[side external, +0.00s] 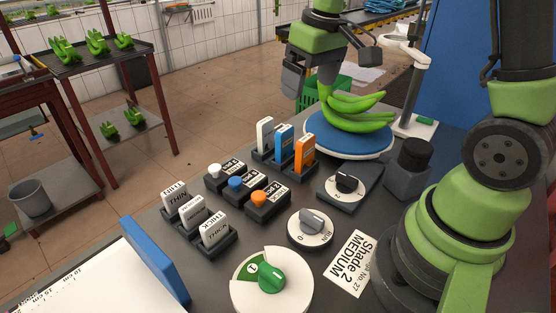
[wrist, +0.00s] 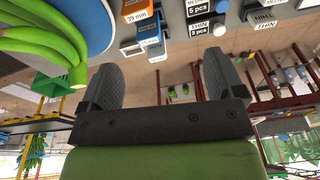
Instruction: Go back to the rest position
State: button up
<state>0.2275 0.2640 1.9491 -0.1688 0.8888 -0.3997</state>
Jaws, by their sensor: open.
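My gripper (side external: 292,82) is in the air at the top middle of the side external view, left of the green banana bunch and above the table. In the wrist view, the two dark fingers of my gripper (wrist: 163,72) stand wide apart with nothing between them. The green banana bunch (side external: 358,115) rests on a round blue plate (side external: 318,140) with a white rim. The bunch also shows at the upper left of the wrist view (wrist: 45,40). From the side, my gripper partly overlaps the stem end, but no grip on it shows.
Upright tags in white, blue and orange (side external: 304,152) stand beside the plate, with small button blocks (side external: 268,200) and dials (side external: 312,224) in front. A dark capped block (side external: 409,165) and a lamp-like stand (side external: 413,95) are to the right. A shelf rack (side external: 85,70) stands at left.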

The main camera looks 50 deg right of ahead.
jog(key=s+a+r+m+t+y, duration=0.1)
jog(key=s+a+r+t, duration=0.1)
jog(key=s+a+r, duration=0.2)
jog(key=s+a+r+m+t+y, duration=0.1)
jog(key=s+a+r+t, duration=0.2)
jog(key=s, duration=0.7)
jog(key=shift+s+a+r+m, duration=0.3)
jog(key=shift+a+r+m, duration=0.1)
jog(key=shift+a+r, duration=0.4)
jog(key=shift+f, duration=0.1)
